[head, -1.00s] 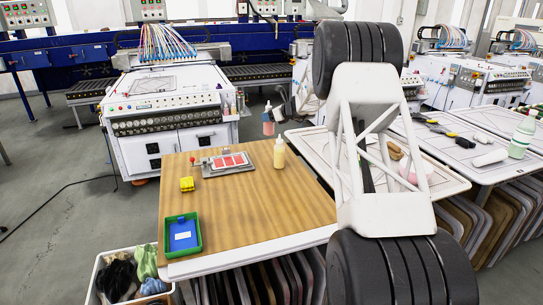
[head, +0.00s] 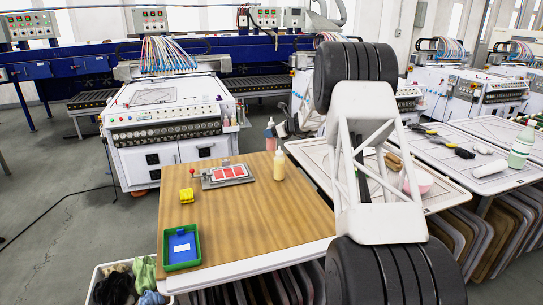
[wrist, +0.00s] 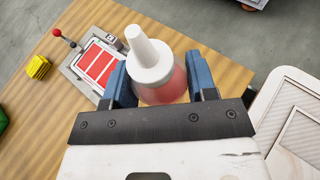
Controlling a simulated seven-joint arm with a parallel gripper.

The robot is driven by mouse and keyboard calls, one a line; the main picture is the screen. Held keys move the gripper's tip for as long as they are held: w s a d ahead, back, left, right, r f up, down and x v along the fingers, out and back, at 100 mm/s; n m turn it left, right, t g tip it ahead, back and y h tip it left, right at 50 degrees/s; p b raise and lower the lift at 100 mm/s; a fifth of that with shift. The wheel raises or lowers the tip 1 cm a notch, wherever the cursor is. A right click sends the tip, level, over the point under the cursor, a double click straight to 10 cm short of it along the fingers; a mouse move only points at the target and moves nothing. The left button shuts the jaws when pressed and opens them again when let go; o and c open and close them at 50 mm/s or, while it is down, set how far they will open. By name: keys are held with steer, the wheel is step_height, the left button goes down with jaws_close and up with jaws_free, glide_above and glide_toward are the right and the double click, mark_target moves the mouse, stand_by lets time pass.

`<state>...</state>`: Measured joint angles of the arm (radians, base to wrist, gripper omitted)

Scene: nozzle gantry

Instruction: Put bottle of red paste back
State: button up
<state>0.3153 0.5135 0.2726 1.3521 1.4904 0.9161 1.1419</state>
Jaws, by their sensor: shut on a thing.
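The bottle of red paste (wrist: 163,82) has a translucent pinkish-red body and a white cap with a pointed nozzle. My gripper (wrist: 161,88) is shut on its body, with blue fingers on both sides in the wrist view. In the head view the bottle (head: 270,135) shows small, held past the far edge of the wooden table (head: 240,222). My gripper (head: 282,130) is partly hidden behind my arm there. The bottle's base and what lies under it are hidden in the wrist view.
A pale yellow bottle (head: 279,166) stands near the table's far right corner. Beside it lies a metal plate with red panels (head: 227,174). A yellow block (head: 187,196) and a green tray (head: 168,259) are at the left. The table's middle is clear.

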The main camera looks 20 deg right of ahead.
mark_target(272, 148)
steer(key=shift+f, duration=1.75)
steer(key=shift+f, duration=2.5)
steer(key=shift+f, duration=0.15)
steer(key=o, duration=0.7)
steer(key=shift+c, duration=0.2)
steer(key=v, duration=1.2)
steer(key=shift+a+r, duration=0.1)
steer(key=shift+r, duration=0.1)
